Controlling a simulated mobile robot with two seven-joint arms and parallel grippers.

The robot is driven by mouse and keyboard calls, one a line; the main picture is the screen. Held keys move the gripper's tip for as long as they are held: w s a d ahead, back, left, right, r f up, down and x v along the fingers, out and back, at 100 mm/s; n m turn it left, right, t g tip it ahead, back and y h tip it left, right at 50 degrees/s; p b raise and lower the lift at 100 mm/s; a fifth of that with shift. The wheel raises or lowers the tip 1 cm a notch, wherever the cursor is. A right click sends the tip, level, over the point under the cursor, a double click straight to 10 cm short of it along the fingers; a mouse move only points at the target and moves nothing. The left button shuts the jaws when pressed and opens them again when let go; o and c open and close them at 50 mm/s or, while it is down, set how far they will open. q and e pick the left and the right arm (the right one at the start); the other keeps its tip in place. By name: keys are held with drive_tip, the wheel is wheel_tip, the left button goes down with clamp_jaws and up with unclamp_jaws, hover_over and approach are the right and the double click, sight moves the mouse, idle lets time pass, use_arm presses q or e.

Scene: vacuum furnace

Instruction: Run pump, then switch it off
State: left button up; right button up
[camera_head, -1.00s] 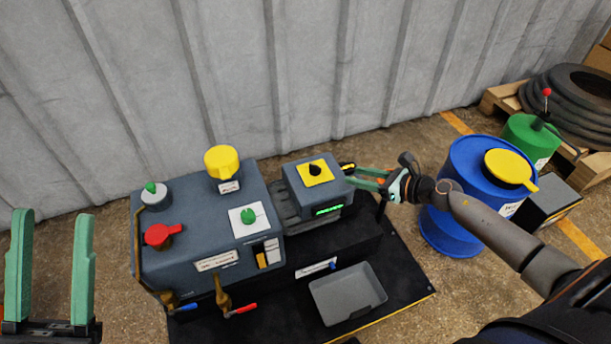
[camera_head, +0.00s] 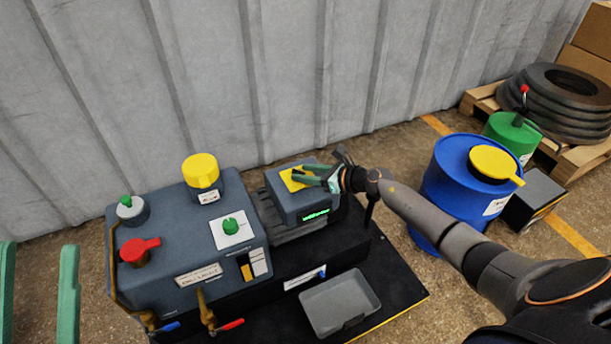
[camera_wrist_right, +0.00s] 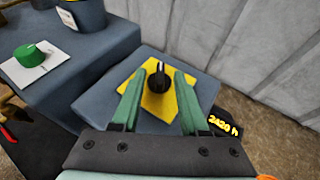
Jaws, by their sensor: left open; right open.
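In the right wrist view a black knob (camera_wrist_right: 159,78) stands on the yellow plate (camera_wrist_right: 150,101). My right gripper (camera_wrist_right: 156,85) is open, its green fingers on either side of the knob; I cannot tell whether they touch it. In the head view the right gripper (camera_head: 298,176) hides most of the knob. My left gripper (camera_head: 38,252) is open and empty at the lower left edge.
Left of it stands a larger grey housing (camera_head: 160,250) with a yellow cap (camera_head: 201,171), a red handle (camera_head: 139,250) and a green knob (camera_head: 230,225). A grey tray (camera_head: 340,302) lies in front. A blue drum (camera_head: 450,190) stands right, near my right arm.

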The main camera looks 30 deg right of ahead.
drive_tip(key=shift+w, duration=0.15)
clamp_jaws()
idle(0.4)
